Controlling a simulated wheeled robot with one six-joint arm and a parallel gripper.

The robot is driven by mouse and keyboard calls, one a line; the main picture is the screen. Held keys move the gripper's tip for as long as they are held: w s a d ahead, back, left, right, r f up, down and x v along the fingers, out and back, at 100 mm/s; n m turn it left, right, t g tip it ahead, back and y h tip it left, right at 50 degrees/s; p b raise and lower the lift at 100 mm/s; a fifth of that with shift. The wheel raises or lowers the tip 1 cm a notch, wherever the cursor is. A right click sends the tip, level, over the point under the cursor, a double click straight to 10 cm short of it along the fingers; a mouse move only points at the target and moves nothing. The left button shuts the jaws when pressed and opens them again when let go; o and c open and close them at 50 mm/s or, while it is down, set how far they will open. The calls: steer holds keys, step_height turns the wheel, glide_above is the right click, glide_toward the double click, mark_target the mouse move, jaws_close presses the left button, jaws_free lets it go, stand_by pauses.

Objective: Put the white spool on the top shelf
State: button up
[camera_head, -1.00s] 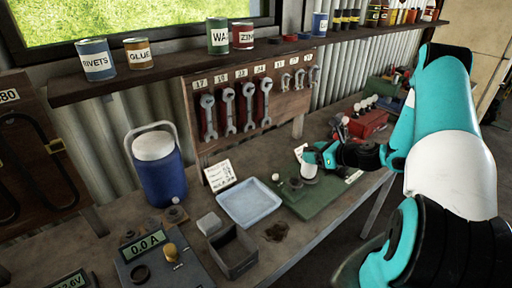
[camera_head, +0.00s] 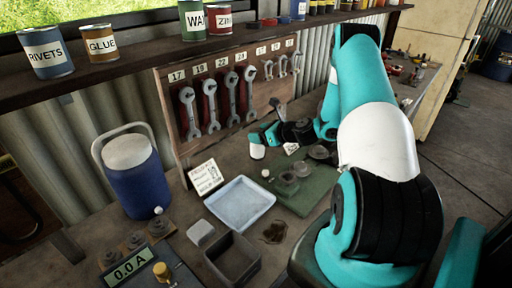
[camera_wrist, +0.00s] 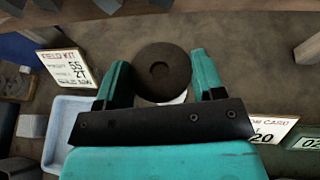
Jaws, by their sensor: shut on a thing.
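My gripper (camera_head: 258,141) is shut on the white spool (camera_head: 257,153), which hangs below the fingers above the back of the workbench, in front of the wrench board. In the wrist view the spool's dark round end (camera_wrist: 163,72) with a central hollow sits between the two teal fingers, and a bit of white shows below it. The wall shelf (camera_head: 150,63) runs above the wrench board, higher than my gripper. It carries a rivets can (camera_head: 45,52), a glue can (camera_head: 100,43), a green can (camera_head: 194,20) and a red zinc can (camera_head: 219,18).
The wrench board (camera_head: 165,105) stands close behind my gripper. A blue jug (camera_head: 140,188), a pale tray (camera_head: 240,200), a dark open box (camera_head: 232,262) and a green mat (camera_head: 305,200) with small round parts are on the bench. The shelf has a gap between the glue and green cans.

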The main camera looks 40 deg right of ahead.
steer(key=shift+w+a+f, duration=0.1)
steer(key=shift+a+f, duration=0.05)
steer(key=shift+f, duration=0.2)
steer(key=shift+f+b, duration=1.4)
steer(key=shift+f, duration=0.25)
steer(key=shift+f, duration=0.15)
steer(key=o, duration=1.5)
steer(key=shift+c, duration=0.2)
